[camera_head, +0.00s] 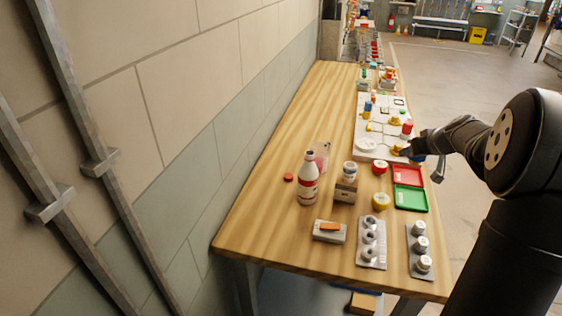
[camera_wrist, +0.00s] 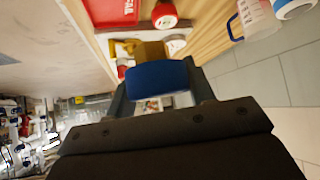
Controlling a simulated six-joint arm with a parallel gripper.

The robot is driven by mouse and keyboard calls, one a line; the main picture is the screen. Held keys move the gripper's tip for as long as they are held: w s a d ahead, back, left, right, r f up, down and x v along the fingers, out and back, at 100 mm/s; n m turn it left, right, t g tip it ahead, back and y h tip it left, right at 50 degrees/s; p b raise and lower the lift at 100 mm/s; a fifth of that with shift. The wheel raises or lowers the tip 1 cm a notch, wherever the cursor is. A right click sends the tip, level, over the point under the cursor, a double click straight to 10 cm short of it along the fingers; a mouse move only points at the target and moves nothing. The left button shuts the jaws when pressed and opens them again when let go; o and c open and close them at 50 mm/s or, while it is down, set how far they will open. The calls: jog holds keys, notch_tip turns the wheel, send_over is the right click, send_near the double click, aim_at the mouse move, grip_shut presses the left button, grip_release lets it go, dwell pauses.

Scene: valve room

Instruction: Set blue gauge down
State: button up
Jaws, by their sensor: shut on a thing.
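My gripper (camera_wrist: 160,88) is shut on the blue gauge (camera_wrist: 158,80), which sits between the two fingers in the wrist view. A brownish-yellow part (camera_wrist: 150,50) shows just beyond the blue face. I cannot tell whether it belongs to the gauge. In the head view my gripper (camera_head: 413,152) is at the table's right edge, by the near right corner of the white panel (camera_head: 367,153). Only a sliver of the blue gauge (camera_head: 418,158) shows there, and its underside is hidden.
A red tray (camera_head: 407,176) and a green tray (camera_head: 410,199) lie nearer along the right edge. A red gauge (camera_head: 380,167) and a yellow gauge (camera_head: 381,201) stand left of them. A bottle (camera_head: 308,182) stands further left. The table's left side is mostly clear.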

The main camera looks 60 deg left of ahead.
jog(key=s+a, duration=0.4)
jog(key=a, duration=0.6)
jog(key=s+a, duration=0.3)
jog(key=a, duration=0.8)
jog(key=s+a, duration=1.6)
jog(key=a, duration=0.2)
jog(key=f, duration=1)
jog(key=shift+s+a+f, duration=0.1)
jog(key=shift+a+f, duration=0.1)
jog(key=shift+f, duration=2.55)
jog(key=shift+f, duration=0.2)
jog(key=o, duration=1.2)
jog(key=shift+r, duration=0.1)
